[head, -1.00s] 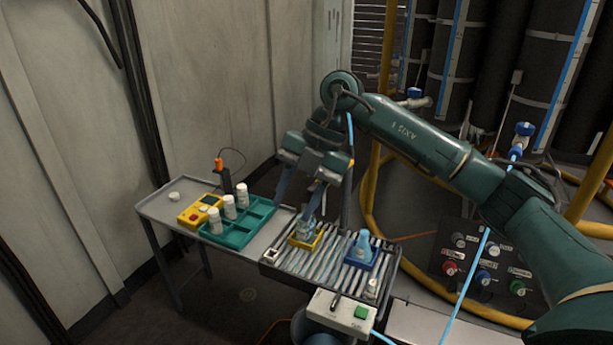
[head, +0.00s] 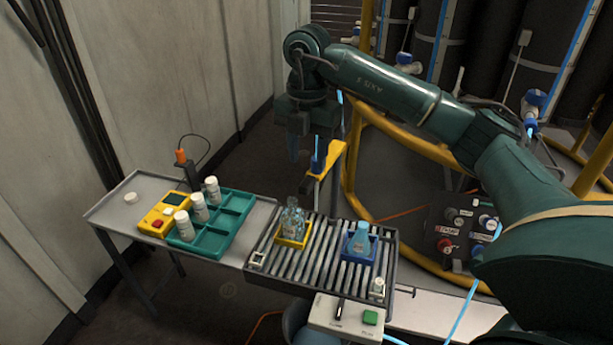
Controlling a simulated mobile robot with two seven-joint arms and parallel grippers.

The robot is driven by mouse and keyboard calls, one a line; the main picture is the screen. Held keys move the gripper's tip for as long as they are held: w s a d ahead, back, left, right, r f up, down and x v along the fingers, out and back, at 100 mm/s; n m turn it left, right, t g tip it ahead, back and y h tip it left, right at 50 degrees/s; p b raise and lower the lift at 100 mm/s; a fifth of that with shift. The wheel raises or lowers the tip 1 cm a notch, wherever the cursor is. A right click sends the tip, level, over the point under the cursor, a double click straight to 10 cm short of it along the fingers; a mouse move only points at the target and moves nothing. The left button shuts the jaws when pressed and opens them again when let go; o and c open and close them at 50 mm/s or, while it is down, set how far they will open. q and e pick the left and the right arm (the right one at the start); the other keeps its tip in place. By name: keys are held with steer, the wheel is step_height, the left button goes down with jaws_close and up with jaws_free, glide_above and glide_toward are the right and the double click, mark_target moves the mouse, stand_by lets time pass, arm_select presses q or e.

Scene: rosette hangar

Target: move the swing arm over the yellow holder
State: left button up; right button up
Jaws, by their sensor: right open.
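The yellow holder (head: 291,242) sits on the roller conveyor with a clear bottle (head: 292,217) upright in it. The swing arm (head: 328,172) is yellow with a blue part (head: 318,160) on it. It stands behind the conveyor's back edge, and its near end is behind and right of the yellow holder, not over it. My right gripper (head: 305,150) is open and empty, pointing down beyond the conveyor near the swing arm. Its fingertips are partly hard to make out, and I cannot tell whether it touches the arm. My left gripper is not in view.
A blue holder (head: 346,259) with a blue bottle (head: 361,238) is on the conveyor (head: 312,268), right of the yellow one. A control box (head: 346,314) is at the front. A side table holds a teal tray (head: 219,232) with white bottles and a yellow device (head: 157,216).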

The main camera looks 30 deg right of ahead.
mark_target(307, 181)
step_height(307, 181, down, 6)
steer(key=shift+r, duration=0.15)
steer(key=shift+c, duration=0.3)
jaws_close()
stand_by(0.4)
